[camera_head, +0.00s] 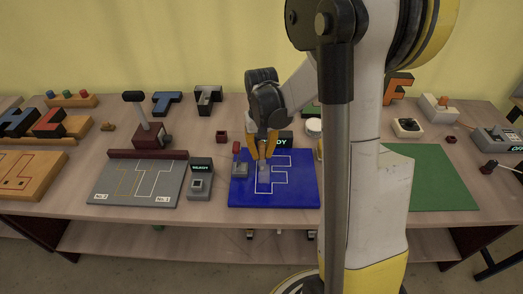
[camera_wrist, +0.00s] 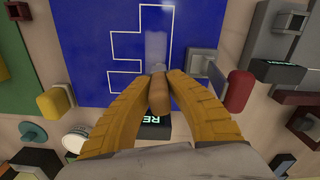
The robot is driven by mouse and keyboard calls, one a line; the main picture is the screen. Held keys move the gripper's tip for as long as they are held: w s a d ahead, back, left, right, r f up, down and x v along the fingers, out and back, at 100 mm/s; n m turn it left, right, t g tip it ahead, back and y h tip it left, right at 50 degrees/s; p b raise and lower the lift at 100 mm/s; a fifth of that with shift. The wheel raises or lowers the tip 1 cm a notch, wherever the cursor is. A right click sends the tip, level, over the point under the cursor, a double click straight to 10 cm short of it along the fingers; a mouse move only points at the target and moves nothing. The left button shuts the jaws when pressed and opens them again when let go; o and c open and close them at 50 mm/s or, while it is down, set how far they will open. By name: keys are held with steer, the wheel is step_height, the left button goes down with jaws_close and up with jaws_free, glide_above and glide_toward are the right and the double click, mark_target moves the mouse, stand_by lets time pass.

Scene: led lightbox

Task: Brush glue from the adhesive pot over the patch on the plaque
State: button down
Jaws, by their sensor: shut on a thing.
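My gripper (camera_head: 269,150) is shut on a tan-brown handle, seemingly the brush (camera_wrist: 158,96), between its yellow fingers (camera_wrist: 157,82). The brush points down at the blue plaque (camera_head: 300,196), which has a white F-shaped outline. A pale grey patch (camera_head: 264,174) lies inside the outline. It shows in the wrist view as a lighter strip (camera_wrist: 156,44) just beyond the fingertips. The brush tip is mostly hidden, and I cannot tell whether it touches. A round white-topped pot (camera_head: 314,126), probably the adhesive pot, stands behind the plaque to the right; it also shows in the wrist view (camera_wrist: 75,138).
A grey block with a red lever (camera_head: 238,166) stands at the plaque's left edge. A dark display box (camera_wrist: 154,124) stands behind the plaque. A grey READY device (camera_head: 200,178) and grey T board (camera_head: 140,180) lie left. A green mat (camera_head: 440,180) lies right.

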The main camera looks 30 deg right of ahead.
steer(key=shift+s+a, duration=0.5)
steer(key=shift+s, duration=0.25)
steer(key=shift+s+a, duration=0.55)
steer(key=shift+s, duration=0.25)
steer(key=shift+s+a, duration=0.5)
steer(key=shift+s, duration=0.25)
steer(key=shift+w+d, duration=0.1)
steer(key=shift+w+d+b, duration=0.1)
steer(key=shift+w+d, duration=0.5)
steer(key=shift+w, duration=0.3)
steer(key=shift+w+d+b, duration=0.15)
steer(key=shift+w+d, duration=0.5)
steer(key=shift+w, duration=0.3)
steer(key=shift+w+d+b, duration=0.1)
steer(key=shift+w+d, duration=0.5)
steer(key=shift+w, duration=0.3)
steer(key=shift+s+a, duration=0.1)
steer(key=shift+s+a, duration=0.6)
steer(key=shift+s, duration=0.3)
steer(key=shift+s+a, duration=0.65)
steer(key=shift+s, duration=0.3)
steer(key=shift+s+a, duration=0.6)
steer(key=shift+s, duration=0.3)
steer(key=shift+d, duration=0.1)
steer(key=shift+w+d+b, duration=0.4)
steer(key=shift+w+d, duration=1.95)
steer(key=shift+d, duration=0.25)
